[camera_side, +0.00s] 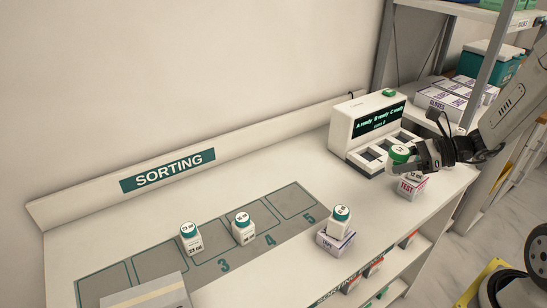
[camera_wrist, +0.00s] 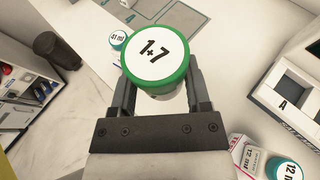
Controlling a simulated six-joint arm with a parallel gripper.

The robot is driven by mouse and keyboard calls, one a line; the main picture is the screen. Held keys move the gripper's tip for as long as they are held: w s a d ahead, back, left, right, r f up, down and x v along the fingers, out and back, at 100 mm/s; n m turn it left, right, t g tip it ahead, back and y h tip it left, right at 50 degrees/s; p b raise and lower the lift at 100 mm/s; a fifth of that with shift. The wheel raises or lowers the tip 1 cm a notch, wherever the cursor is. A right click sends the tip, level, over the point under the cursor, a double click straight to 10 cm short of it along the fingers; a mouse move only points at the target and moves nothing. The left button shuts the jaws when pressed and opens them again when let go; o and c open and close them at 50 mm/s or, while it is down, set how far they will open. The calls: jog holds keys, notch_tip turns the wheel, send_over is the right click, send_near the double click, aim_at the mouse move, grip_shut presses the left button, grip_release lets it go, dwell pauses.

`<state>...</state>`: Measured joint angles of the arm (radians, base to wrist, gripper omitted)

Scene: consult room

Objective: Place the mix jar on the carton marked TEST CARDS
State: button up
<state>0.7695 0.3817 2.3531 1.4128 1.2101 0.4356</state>
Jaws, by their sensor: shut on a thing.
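The mix jar has a green-rimmed white lid marked 1+7 (camera_wrist: 160,50). My gripper (camera_wrist: 160,88) is shut on the jar, with a finger on each side. In the side view the jar (camera_side: 399,153) is held at my gripper's tip (camera_side: 418,157), near the right end of the bench. A white carton (camera_side: 407,193) with red print reading TEST is just below and right of the jar. A small bottle marked 12 ml (camera_side: 417,175) appears to stand on it, partly hidden by my gripper. In the wrist view the bottle's teal lid (camera_wrist: 287,170) is at lower right.
A device with a lit screen (camera_side: 378,122) and slots stands behind the jar. A bottle stands on a purple carton (camera_side: 334,244) at the bench front. Two bottles (camera_side: 191,238) (camera_side: 243,229) stand on the numbered mat (camera_side: 290,203). Shelves with glove boxes (camera_side: 442,101) are at right.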

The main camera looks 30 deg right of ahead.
aim_at(404, 150)
notch_tip(404, 150, up, 9)
jog(key=w+a+n+g+y, duration=0.15)
jog(key=w+a, duration=0.25)
jog(key=a, duration=0.6)
jog(key=w+a+n+g+y, duration=0.1)
jog(key=w+a+n+g, duration=0.2)
jog(key=a, duration=0.7)
jog(key=s+a+n+g+y, duration=0.15)
jog(key=s+a, duration=0.25)
jog(key=a, duration=1)
jog(key=s+a+n+g, duration=0.3)
jog(key=s+a, duration=0.1)
jog(key=a, duration=1)
jog(key=shift+s+a+f, duration=0.1)
jog(key=shift+s+f, duration=0.1)
jog(key=shift+f, duration=1.15)
jog(key=shift+s+a+f, duration=0.1)
jog(key=shift+s+f, duration=0.1)
jog(key=shift+f, duration=1.1)
